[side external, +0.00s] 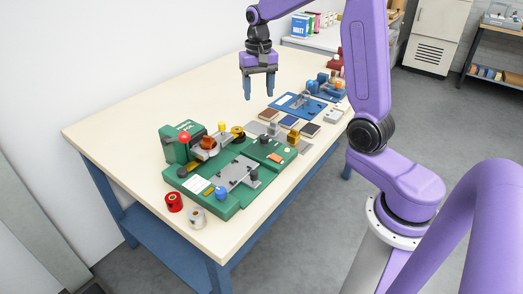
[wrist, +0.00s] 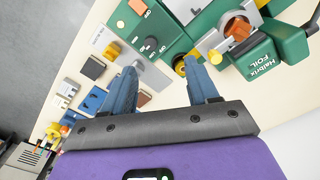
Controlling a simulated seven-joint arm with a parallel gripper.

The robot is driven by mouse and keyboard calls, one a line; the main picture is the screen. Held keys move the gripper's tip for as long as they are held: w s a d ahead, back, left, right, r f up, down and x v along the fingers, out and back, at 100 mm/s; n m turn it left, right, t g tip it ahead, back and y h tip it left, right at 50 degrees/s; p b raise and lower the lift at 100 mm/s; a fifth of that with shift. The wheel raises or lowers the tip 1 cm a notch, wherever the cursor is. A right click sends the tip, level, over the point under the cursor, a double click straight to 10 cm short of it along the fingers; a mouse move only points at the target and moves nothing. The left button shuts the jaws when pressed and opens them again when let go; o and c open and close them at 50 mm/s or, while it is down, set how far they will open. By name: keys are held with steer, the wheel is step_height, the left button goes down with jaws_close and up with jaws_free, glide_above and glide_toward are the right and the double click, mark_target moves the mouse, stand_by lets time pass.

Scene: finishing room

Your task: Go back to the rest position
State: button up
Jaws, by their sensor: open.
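My gripper (side external: 258,88) hangs above the far middle of the cream table (side external: 110,132), with its fingers pointing down. In the wrist view, my gripper (wrist: 165,82) has its two blue fingers spread apart, with nothing held between them. In the side view it is clear of every object, well above the table top. The green foil machine (side external: 215,195) stands at the near end of the table, apart from my gripper. It also shows in the wrist view (wrist: 275,55), past the fingertips.
A red spool (side external: 174,202) and a pale spool (side external: 197,218) stand at the near corner. Several dark and brown blocks and a blue fixture (side external: 297,106) lie along the right edge. The table's left side is bare. A white wall runs along its left.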

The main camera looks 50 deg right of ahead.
steer(key=s+a+n, duration=0.9)
steer(key=s+a, duration=0.2)
steer(key=a, duration=0.2)
steer(key=s+a+f+n, duration=0.2)
steer(key=s+n, duration=0.8)
steer(key=s, duration=0.8)
steer(key=shift+s+f+n, duration=0.2)
steer(key=shift+s+n, duration=0.05)
steer(key=shift+n, duration=0.05)
